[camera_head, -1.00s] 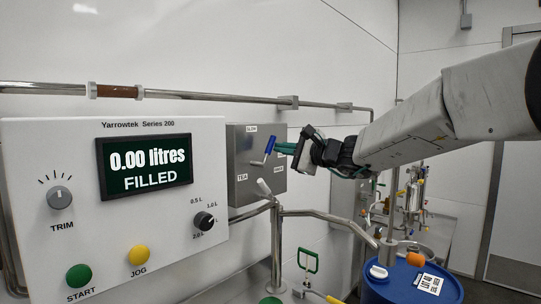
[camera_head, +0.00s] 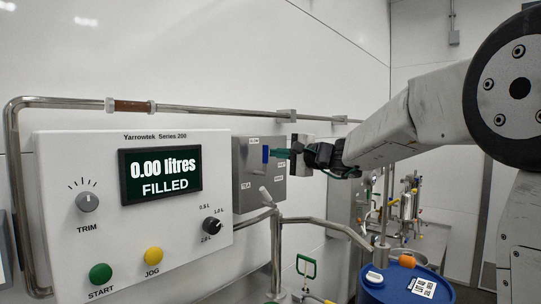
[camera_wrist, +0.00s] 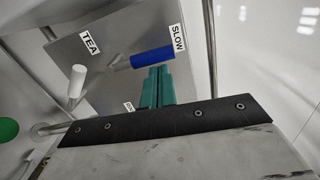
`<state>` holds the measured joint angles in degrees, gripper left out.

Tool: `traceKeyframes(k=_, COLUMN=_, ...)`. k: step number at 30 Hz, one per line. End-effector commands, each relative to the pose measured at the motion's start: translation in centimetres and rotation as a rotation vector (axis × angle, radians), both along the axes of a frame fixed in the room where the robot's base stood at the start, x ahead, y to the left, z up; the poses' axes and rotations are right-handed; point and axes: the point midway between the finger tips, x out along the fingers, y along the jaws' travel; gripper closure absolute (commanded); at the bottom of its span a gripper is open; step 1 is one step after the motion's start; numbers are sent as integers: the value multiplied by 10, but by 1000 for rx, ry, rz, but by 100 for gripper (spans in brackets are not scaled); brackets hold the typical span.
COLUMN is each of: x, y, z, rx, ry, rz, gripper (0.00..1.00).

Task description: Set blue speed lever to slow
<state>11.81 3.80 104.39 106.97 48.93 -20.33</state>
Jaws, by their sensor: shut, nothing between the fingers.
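The blue speed lever (camera_head: 266,154) is on the front of a grey metal box (camera_head: 246,187). In the wrist view the blue handle (camera_wrist: 153,57) points toward the SLOW label (camera_wrist: 178,38), with its end close beside it. My gripper (camera_head: 290,152) is to the right of the lever in the head view. Its green fingers (camera_wrist: 157,74) are shut with nothing between them. Their tips are right beside the blue handle; I cannot tell whether they touch. A white lever (camera_wrist: 77,80) stands lower on the box, near the TEA label (camera_wrist: 90,42).
A white control panel (camera_head: 60,250) with a screen, knobs and buttons is left of the box. A steel pipe (camera_head: 210,112) runs behind and above. A blue drum (camera_head: 375,292) is at lower right.

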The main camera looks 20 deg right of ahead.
Motion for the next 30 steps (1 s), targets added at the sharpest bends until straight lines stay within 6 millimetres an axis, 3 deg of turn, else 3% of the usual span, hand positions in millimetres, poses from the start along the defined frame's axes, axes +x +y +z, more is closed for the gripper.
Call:
traceKeyframes(k=14, x=1, y=-3, z=0, rx=1, ry=0, rz=1, gripper=100)
traceKeyframes(k=21, x=10, y=-30, z=-1, rx=0, ry=1, rz=11, gripper=100)
traceKeyframes(k=30, x=-50, y=-70, z=1, rx=0, ry=0, rz=7, gripper=100)
